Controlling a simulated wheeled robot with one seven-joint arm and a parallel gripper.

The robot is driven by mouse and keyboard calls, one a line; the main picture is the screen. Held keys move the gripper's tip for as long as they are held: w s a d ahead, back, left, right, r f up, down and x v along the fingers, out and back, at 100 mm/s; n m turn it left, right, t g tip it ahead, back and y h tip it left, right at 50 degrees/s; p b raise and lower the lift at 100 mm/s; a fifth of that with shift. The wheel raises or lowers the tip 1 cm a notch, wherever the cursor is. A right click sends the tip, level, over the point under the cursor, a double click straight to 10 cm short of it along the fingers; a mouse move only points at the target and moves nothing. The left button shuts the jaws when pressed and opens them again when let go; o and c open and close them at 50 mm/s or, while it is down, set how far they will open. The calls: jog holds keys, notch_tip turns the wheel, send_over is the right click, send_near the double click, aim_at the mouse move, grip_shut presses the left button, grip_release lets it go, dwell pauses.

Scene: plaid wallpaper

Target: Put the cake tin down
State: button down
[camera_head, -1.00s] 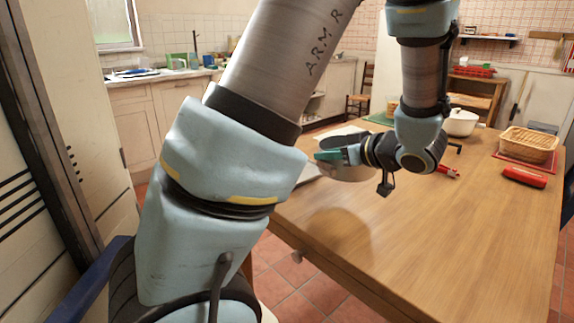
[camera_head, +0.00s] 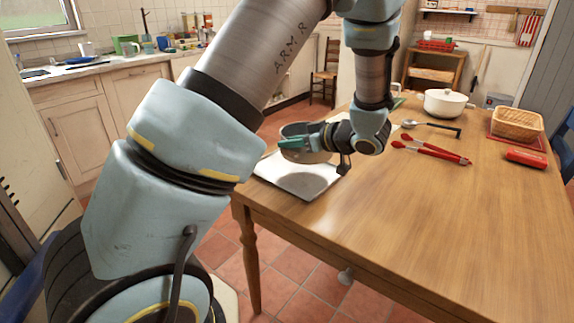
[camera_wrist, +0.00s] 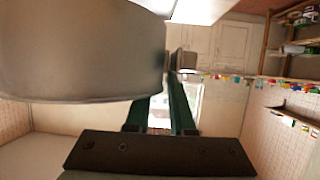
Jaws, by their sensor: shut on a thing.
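The cake tin (camera_head: 304,154) is a round, grey metal pan near the left end of the wooden table in the head view. My gripper (camera_head: 290,144), with green fingers, is shut on the tin at its side. The tin appears just above a pale flat sheet (camera_head: 275,178), with a dark shadow or reflection under it; I cannot tell whether it touches. In the wrist view the tin (camera_wrist: 80,50) fills the upper left, beside the green fingers of my gripper (camera_wrist: 170,82). The exact grip point is partly hidden.
The wooden table (camera_head: 440,215) has free room at its front. Red tongs (camera_head: 430,152) and a ladle (camera_head: 432,128) lie right of my gripper. A white pot (camera_head: 445,103), a wicker basket (camera_head: 517,125) and a red object (camera_head: 526,159) stand farther right.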

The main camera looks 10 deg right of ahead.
jog(key=shift+f, duration=3.45)
jog(key=shift+f, duration=0.1)
jog(key=c, duration=0.8)
grip_release()
jog(key=shift+o, duration=0.2)
